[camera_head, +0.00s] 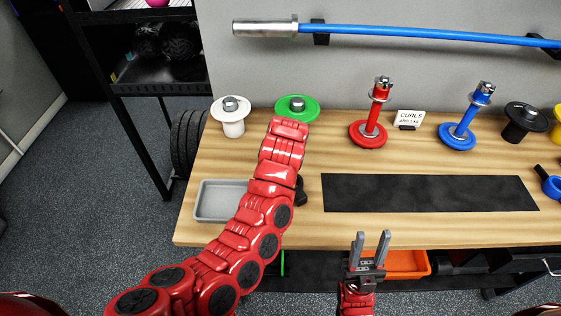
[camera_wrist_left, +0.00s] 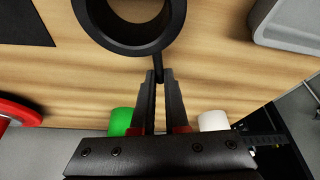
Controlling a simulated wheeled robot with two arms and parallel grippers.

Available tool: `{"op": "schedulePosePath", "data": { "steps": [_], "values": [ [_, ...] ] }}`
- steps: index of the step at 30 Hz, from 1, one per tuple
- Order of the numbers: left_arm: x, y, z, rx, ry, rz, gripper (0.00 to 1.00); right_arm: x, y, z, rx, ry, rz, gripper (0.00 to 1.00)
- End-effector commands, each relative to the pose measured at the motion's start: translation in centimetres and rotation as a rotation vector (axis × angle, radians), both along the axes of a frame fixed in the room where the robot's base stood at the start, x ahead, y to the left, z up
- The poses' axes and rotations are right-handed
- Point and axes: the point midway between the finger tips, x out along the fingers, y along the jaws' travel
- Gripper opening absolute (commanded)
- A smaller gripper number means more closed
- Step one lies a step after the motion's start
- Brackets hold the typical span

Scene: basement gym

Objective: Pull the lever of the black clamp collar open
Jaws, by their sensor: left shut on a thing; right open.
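The black clamp collar (camera_wrist_left: 133,46) lies on the wooden bench top as a dark ring in the left wrist view. Its thin lever (camera_wrist_left: 159,62) points toward my left gripper (camera_wrist_left: 160,78). The left gripper's fingers are closed together on the lever's end. In the head view a dark part of the collar (camera_head: 301,192) shows beside my left arm, which hides the rest of it and the left gripper. My right gripper (camera_head: 371,239) is open and empty, in front of the bench's front edge.
A grey tray (camera_head: 212,208) lies left of the collar, a black mat (camera_head: 430,193) right of it. Behind stand a white plate stand (camera_head: 232,120), a green plate (camera_head: 292,105), and red (camera_head: 370,134) and blue (camera_head: 457,137) stands. An orange bin (camera_head: 407,263) sits below the bench.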

Motion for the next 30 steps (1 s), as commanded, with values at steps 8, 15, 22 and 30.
{"op": "schedulePosePath", "data": {
  "steps": [8,15,22,30],
  "values": [
    [0.0,0.0,0.0,0.0,-0.001,0.0,0.17,0.0,0.0,0.0,0.0,0.0,0.0,0.42],
    [0.0,0.0,0.0,0.0,0.0,0.0,0.42,0.0,0.0,0.0,0.0,0.0,0.0,0.42],
    [0.0,0.0,0.1,-0.001,-0.001,0.0,0.42,0.0,0.0,-0.1,0.0,0.0,0.0,0.42],
    [-1.3,-0.5,3.5,-0.003,-0.007,0.0,0.42,0.0,0.0,-1.4,0.0,0.0,0.0,0.42]
  ]
}}
